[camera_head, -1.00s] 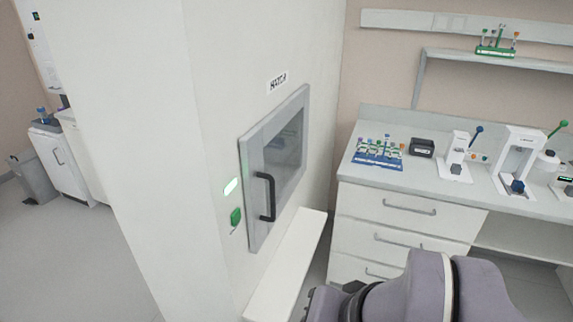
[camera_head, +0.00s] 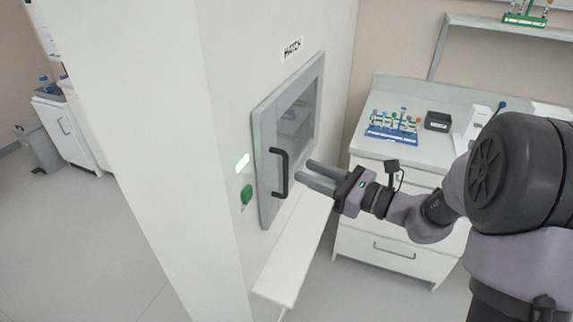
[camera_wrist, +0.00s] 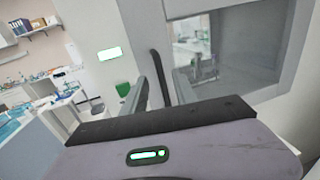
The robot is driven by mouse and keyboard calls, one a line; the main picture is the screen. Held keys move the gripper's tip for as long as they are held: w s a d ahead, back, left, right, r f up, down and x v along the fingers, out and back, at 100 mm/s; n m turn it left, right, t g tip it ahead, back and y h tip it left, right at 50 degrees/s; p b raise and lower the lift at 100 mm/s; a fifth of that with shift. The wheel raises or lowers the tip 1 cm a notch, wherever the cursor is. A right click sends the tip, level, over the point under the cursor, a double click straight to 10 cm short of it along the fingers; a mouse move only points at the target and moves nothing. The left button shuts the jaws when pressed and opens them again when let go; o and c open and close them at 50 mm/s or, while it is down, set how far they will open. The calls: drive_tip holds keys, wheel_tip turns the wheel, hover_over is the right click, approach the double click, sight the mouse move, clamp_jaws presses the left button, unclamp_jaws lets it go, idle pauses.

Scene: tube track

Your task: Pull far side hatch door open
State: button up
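The hatch door (camera_head: 264,156) is a grey-framed glass door in the white wall, under a "HATCH" label, and looks shut. Its black vertical bar handle (camera_head: 283,173) is on the left side of the frame. My gripper (camera_head: 307,172) points at the handle from the right, its two fingers apart with nothing between them. The fingertips are close to the handle; I cannot tell if they touch it. In the wrist view the handle (camera_wrist: 159,76) stands between or just beyond the open fingers (camera_wrist: 160,88), left of the glass.
A bench (camera_head: 405,152) with a blue tube rack (camera_head: 393,130) stands to the right.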

drive_tip(key=x, duration=0.7)
drive_tip(key=shift+b, duration=0.35)
clamp_jaws()
idle(0.9)
